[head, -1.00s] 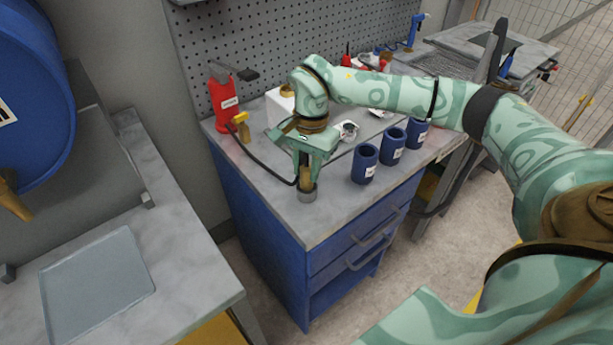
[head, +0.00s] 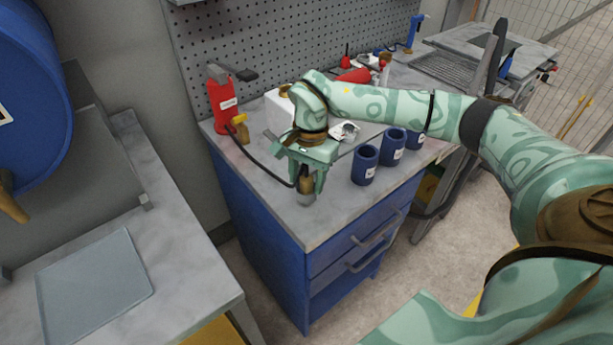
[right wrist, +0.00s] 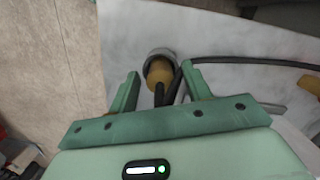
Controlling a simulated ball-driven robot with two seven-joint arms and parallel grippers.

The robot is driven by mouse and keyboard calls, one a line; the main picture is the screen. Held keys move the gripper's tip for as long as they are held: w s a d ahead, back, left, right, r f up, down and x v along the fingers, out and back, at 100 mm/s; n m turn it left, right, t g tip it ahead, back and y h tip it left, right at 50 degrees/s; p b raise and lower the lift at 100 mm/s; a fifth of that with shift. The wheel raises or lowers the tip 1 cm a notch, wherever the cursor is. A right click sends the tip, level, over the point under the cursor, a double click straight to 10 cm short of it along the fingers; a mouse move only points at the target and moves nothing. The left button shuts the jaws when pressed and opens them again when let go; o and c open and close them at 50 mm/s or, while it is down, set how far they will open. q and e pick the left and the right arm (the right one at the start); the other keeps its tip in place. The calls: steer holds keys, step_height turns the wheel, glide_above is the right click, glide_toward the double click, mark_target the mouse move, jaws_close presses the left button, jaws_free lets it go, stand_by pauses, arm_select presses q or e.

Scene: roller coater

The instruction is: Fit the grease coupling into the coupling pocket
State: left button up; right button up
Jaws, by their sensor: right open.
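The brass-coloured grease coupling (head: 306,185), with a dark hose on its end, stands at the front corner of the blue bench. Its lower end is at the grey round coupling pocket (head: 307,200) and looks to be inside its rim; how deep I cannot tell. In the right wrist view the coupling (right wrist: 159,73) shows within the grey pocket ring (right wrist: 157,55). My right gripper (head: 307,182) is open above the pocket, pointing down. Its fingers (right wrist: 161,75) are on either side of the coupling and hose, with gaps visible. My left gripper is not in view.
Several blue cups (head: 364,166) stand along the bench front, right of the gripper. A red grease pump (head: 223,105) stands at the back left, its hose (head: 262,168) crossing the bench top. A pegboard (head: 290,50) is behind. A separate grey table (head: 190,235) is at left.

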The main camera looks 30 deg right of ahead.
mark_target(309, 173)
step_height(309, 173, up, 12)
steer(key=d+p, duration=0.1)
steer(key=p, duration=0.1)
steer(key=shift+w+d, duration=0.15)
steer(key=shift+w, duration=0.15)
